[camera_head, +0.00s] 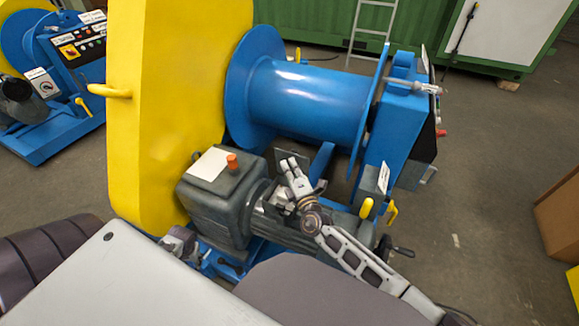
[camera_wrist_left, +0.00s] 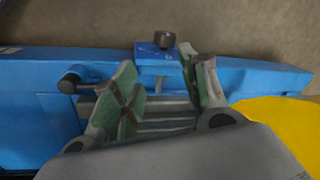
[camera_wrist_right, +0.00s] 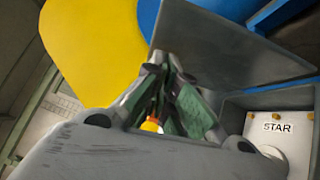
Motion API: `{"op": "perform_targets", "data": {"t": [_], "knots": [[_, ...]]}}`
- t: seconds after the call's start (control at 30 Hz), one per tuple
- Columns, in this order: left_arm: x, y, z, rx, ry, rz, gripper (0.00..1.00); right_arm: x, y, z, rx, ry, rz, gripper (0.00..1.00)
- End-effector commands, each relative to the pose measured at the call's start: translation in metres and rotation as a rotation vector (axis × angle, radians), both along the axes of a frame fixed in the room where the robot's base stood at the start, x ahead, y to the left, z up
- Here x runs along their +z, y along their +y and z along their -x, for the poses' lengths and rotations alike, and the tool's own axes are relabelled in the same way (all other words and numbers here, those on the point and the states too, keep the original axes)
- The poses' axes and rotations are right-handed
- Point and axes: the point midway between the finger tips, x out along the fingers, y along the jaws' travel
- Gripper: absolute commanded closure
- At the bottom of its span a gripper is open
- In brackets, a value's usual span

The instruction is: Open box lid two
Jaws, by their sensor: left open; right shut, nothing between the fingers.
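In the right wrist view, a grey lid (camera_wrist_right: 225,45) stands raised beside an open grey box (camera_wrist_right: 240,103). A white label (camera_wrist_right: 272,128) reading "STAR", cut short, and small brass-coloured studs show inside the box. The closed fingertips of my right gripper (camera_wrist_right: 172,68) are at the lid's left edge; I cannot tell if they touch. In the head view, my right gripper (camera_head: 291,166) is in front of a dark grey panel (camera_head: 283,154), and the box is not clearly visible. My left gripper (camera_wrist_left: 165,80) is open above a blue beam (camera_wrist_left: 258,80), with a bolted blue block (camera_wrist_left: 155,53) just beyond.
A grey motor housing (camera_head: 215,205) with an orange cap (camera_head: 232,161) stands left of my right gripper. A yellow guard (camera_head: 165,90) and a blue drum (camera_head: 310,95) rise behind. A yellow handle (camera_head: 366,208) is to the right.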

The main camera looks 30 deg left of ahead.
Motion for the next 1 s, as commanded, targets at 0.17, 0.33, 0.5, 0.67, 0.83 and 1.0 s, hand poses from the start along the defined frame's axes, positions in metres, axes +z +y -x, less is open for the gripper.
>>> {"op": "perform_targets", "data": {"t": [0.17,0.33,0.5,0.67,0.83,1.0], "knots": [[0.004,-0.072,-0.019,-0.14,-0.005,0.048,0.56,0.0,0.0,0.0,0.0,0.0,0.0,1.0],[0.016,-0.137,-0.035,-0.265,-0.019,0.087,0.56,0.0,0.0,0.0,0.0,0.0,0.0,1.0],[0.034,-0.2,-0.05,-0.384,-0.044,0.126,0.56,0.0,0.0,0.0,0.0,0.0,0.0,1.0],[0.058,-0.257,-0.063,-0.489,-0.078,0.156,0.56,0.0,0.0,0.0,0.0,0.0,0.0,1.0],[0.09,-0.312,-0.076,-0.59,-0.124,0.185,0.56,0.0,0.0,0.0,0.0,0.0,0.0,1.0],[0.119,-0.351,-0.084,-0.664,-0.164,0.203,0.56,0.0,0.0,0.0,0.0,0.0,0.0,1.0]]}}
